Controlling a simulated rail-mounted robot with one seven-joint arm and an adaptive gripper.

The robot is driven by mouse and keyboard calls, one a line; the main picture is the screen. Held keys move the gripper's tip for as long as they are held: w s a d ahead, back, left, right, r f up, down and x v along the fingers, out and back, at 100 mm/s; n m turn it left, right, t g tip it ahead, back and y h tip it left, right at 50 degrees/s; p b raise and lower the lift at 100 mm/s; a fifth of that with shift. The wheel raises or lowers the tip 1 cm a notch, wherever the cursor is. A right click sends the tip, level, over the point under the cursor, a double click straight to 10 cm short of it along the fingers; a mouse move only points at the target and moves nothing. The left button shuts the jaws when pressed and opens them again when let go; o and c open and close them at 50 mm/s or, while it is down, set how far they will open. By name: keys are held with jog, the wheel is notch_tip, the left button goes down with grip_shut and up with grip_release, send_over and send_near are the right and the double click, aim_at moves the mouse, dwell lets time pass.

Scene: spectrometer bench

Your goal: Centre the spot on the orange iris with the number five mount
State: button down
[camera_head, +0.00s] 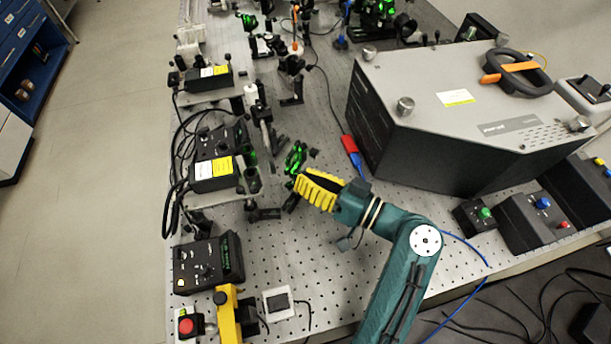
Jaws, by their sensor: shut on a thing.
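My gripper (299,187) has yellow ribbed fingers and reaches in from the lower right. Its tips are closed on a small dark part of an optical mount low over the bench; the fingers hide most of that part. A mount with bright green glints (295,157) stands just beyond the fingers. I cannot read a number on any mount, so I cannot tell which is number five. A thin orange post (295,38) stands at the top among dark optics and may belong to the orange iris. The iris opening and the spot on it are too small to make out.
A large grey-topped box (435,70) fills the right of the perforated bench (320,270). Black laser units (215,170) and cables line the left edge. A red and blue tool (352,152) lies near the box. A yellow post (228,315) stands at the front.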

jog(key=shift+r, duration=0.35)
jog(key=c, duration=1)
grip_release()
jog(key=shift+w, duration=0.1)
jog(key=shift+f, duration=0.15)
jog(key=v, duration=1.2)
jog(key=shift+c, duration=0.4)
